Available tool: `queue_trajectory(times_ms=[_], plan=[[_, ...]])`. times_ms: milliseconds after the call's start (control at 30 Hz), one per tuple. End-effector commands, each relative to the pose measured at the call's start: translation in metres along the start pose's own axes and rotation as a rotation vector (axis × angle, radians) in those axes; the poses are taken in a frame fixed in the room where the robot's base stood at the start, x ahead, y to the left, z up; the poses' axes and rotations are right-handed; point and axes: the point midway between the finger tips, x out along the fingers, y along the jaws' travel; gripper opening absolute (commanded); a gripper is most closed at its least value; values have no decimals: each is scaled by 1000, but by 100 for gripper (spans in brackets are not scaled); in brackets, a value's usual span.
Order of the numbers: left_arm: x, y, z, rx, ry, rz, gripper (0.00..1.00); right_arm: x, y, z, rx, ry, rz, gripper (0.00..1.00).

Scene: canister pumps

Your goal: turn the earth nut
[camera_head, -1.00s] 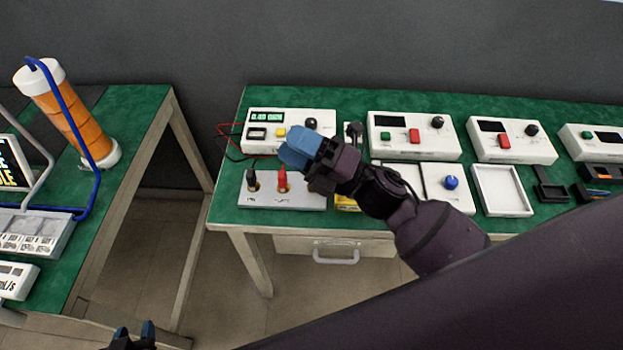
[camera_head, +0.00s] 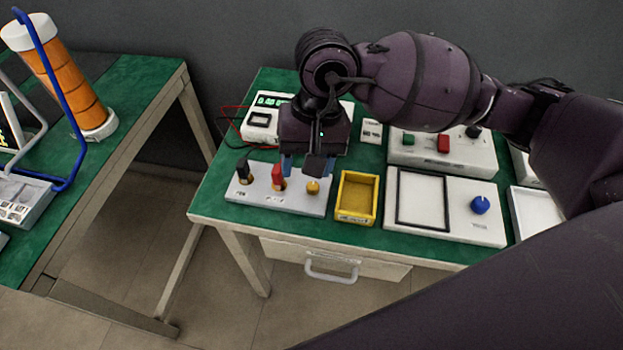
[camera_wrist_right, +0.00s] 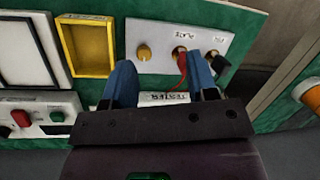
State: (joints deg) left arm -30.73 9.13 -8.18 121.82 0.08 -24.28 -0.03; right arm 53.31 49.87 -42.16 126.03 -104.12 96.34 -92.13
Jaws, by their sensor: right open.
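A grey-white panel (camera_head: 235,192) at the front left of the table holds a black plug (camera_head: 243,172), a red plug (camera_head: 278,178) and a brass knob (camera_head: 313,187), which looks like the earth nut. My right gripper (camera_head: 307,170) points down over the panel, open and empty, above the red plug and brass knob. In the right wrist view the brass knob (camera_wrist_right: 144,52) lies beyond and between the blue fingers (camera_wrist_right: 162,72), apart from them. The red plug (camera_wrist_right: 180,54) shows close beside the finger on the right. My left gripper is out of view.
A yellow tray (camera_head: 344,216) sits right of the panel. A white box with a blue knob (camera_head: 479,205) stands further right. A white meter (camera_head: 260,122) with red and black leads is behind the panel. A gap separates this table from the left table (camera_head: 150,78).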

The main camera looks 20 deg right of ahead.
Motion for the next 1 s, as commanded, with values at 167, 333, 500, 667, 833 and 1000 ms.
queue_trajectory(times_ms=[167, 333, 500, 667, 833, 1000], plan=[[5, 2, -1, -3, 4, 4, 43, -10, 16, -25, -90, 128, 136, 53], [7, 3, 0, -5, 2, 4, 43, -8, 20, -30, -107, 151, 163, 53], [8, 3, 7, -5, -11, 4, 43, 16, 23, -33, -104, 145, 160, 53], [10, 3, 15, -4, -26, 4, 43, 44, 27, -37, -103, 143, 160, 53], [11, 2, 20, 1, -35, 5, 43, 70, 31, -41, -103, 143, 159, 53], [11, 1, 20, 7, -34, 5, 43, 86, 34, -44, -102, 147, 158, 53]])
